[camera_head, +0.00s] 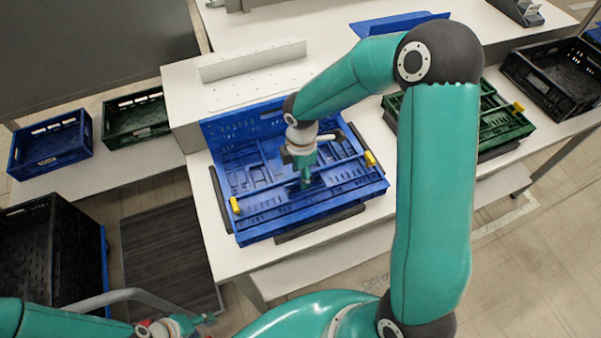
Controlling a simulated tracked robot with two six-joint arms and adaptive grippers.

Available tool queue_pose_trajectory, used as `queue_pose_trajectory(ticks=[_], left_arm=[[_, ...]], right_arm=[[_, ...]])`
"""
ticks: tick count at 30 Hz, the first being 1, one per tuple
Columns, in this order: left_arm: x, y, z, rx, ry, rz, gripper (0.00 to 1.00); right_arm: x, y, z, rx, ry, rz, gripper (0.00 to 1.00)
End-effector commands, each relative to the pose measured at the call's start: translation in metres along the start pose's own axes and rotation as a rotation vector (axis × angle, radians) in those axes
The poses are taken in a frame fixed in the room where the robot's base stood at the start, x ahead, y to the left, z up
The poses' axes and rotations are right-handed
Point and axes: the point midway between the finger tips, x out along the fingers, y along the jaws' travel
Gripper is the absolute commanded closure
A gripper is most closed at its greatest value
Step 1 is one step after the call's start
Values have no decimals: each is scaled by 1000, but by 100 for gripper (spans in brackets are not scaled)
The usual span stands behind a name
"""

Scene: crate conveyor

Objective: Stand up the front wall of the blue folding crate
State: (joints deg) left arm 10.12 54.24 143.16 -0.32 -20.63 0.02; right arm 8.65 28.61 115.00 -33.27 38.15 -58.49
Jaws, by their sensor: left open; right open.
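The blue folding crate (315,222) sits on the white table in the middle of the view. Its back wall (238,127) stands up. The front wall appears folded down inside the crate, partly hidden by my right arm and gripper. Yellow latches show at the left (235,205) and right (370,158) sides. My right gripper (305,181) is open and points down over the crate's middle; whether it touches the panel below cannot be told. My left gripper (208,320) is open, low at the bottom left, away from the crate.
Dark strips (320,223) border the crate on the table. A white perforated bracket (252,60) stands behind it. A green crate (500,122) lies to the right, partly behind my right arm. A black crate (40,250) stands at the left, near my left arm.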

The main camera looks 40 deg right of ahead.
Motion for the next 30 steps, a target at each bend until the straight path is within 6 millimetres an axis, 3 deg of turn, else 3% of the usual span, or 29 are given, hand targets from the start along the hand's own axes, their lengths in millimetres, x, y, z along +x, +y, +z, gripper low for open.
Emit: queue_pose_trajectory(ticks=[10, 18, 30], left_arm=[[0, 0, 0, 0, 0, 0, 52], [0, 0, 0, 0, 0, 0, 52], [2, 0, 0, 0, 0, 0, 52]], right_arm=[[3, 0, 0, 0, 0, 1, 54], [3, 0, 0, 1, 0, 1, 99], [3, 2, -1, 0, 1, 9, 100]])
